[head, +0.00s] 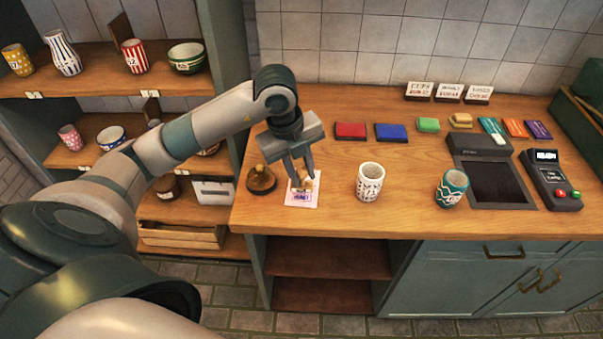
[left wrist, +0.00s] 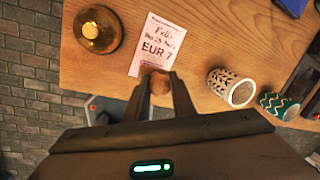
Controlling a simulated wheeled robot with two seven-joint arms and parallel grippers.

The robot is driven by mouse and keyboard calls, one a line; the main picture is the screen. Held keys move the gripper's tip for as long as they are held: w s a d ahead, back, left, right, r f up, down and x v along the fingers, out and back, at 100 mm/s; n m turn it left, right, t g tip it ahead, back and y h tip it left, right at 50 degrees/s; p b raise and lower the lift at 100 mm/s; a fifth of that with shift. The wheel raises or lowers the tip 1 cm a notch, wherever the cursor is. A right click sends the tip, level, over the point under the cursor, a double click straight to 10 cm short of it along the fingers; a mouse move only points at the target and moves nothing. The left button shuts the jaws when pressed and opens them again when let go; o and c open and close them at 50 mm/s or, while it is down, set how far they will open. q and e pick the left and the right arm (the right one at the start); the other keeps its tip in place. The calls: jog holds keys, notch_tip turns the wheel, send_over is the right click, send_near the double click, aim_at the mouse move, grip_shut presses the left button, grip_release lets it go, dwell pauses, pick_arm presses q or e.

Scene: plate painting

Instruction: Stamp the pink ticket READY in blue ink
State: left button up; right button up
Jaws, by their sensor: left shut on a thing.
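The pink ticket (head: 292,201) lies near the counter's front left edge. My left gripper (head: 303,177) is over the ticket, shut on a small tan wooden stamp (head: 308,186). The stamp's rounded top also shows between the fingertips (left wrist: 158,85) in the left wrist view. Blue-purple lettering shows by the stamp's foot in the head view, too small to read surely. The stamp's face is hidden. The blue ink pad (head: 391,132) lies farther back, beside the red pad (head: 350,130). My right gripper is out of view.
A round brass-coloured object (head: 261,179) stands just left of the ticket. A white patterned cup (head: 369,182) and a teal cup (head: 451,188) stand to the right. A dark tray device (head: 497,183) and a card terminal (head: 549,181) lie farther right. Shelves (head: 110,80) stand left.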

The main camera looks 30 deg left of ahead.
pick_arm(q)
jog(key=shift+w+p+v, duration=0.15)
jog(key=shift+p+v, duration=0.4)
jog(key=shift+v, duration=0.3)
jog(key=shift+w+p+v, duration=0.15)
jog(key=shift+p+v, duration=0.35)
jog(key=shift+v, duration=0.35)
jog(key=shift+d+r, duration=0.1)
jog(key=shift+d, duration=0.05)
jog(key=shift+d+r, duration=0.1)
